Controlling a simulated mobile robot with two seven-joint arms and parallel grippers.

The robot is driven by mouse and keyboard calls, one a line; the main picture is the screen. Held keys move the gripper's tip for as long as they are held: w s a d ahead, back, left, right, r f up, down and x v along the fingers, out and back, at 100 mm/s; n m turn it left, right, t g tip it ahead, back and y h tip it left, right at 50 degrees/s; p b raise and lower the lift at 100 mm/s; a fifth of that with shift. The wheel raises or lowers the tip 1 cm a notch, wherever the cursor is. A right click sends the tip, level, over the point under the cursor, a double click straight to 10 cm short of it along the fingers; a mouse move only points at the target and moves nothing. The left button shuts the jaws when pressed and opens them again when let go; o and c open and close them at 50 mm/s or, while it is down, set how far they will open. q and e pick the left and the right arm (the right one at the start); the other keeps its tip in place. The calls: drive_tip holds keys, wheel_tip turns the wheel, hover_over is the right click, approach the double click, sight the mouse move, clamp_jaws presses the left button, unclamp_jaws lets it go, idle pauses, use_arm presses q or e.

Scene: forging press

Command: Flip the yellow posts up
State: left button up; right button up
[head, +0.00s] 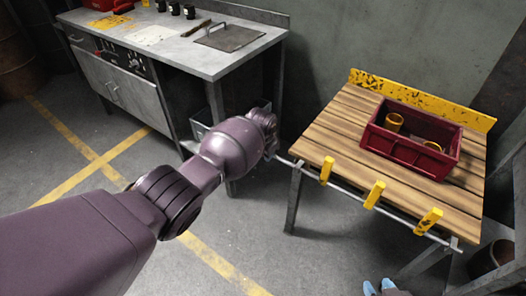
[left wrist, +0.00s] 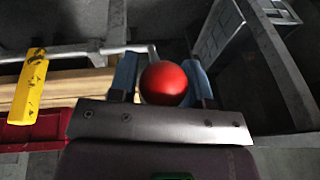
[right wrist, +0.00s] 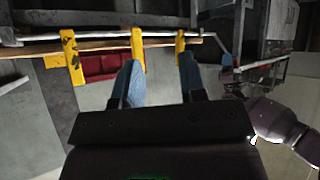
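Three yellow posts, the left one (head: 327,169), the middle one (head: 374,194) and the right one (head: 429,220), sit on a metal rod (head: 350,193) along the wooden table's front edge. In the head view they reach up from the rod; their exact tilt is unclear. My left gripper is hidden behind its arm there. In the left wrist view, my left gripper (left wrist: 160,78) is open around a red ball knob (left wrist: 164,84); contact is unclear. My right gripper (head: 380,288) is open and empty at the bottom edge, in front of the posts; it shows in the right wrist view (right wrist: 158,80).
A red crate (head: 411,168) with yellow cylinders stands on the slatted table (head: 349,113), with a yellow board (head: 420,98) behind. A grey workbench (head: 190,62) stands at the left. A dark bucket (head: 492,258) is at the lower right.

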use_arm(q)
drive_tip(key=shift+o, duration=1.2)
drive_tip(key=shift+f, duration=0.1)
drive_tip(key=shift+s, duration=0.1)
use_arm(e)
drive_tip(key=shift+r, duration=0.1)
use_arm(q)
drive_tip(key=shift+r, duration=0.55)
drive_tip(key=p+v, duration=0.2)
drive_tip(key=v, duration=0.2)
drive_tip(key=shift+r+p, duration=0.2)
drive_tip(key=shift+p, duration=0.2)
drive_tip(key=p+v, duration=0.2)
drive_tip(key=v, duration=0.1)
drive_tip(key=shift+s+r, duration=0.15)
drive_tip(key=shift+r, duration=0.25)
drive_tip(key=shift+s+r+p, duration=0.25)
drive_tip(key=shift+r+p, duration=0.05)
drive_tip(key=shift+r, duration=0.45)
drive_tip(key=shift+s, duration=0.1)
use_arm(e)
drive_tip(key=r, duration=0.2)
drive_tip(key=s+r, duration=0.1)
drive_tip(key=shift+s+d+r, duration=0.1)
drive_tip(key=shift+d+r, duration=0.1)
drive_tip(key=shift+d, duration=0.05)
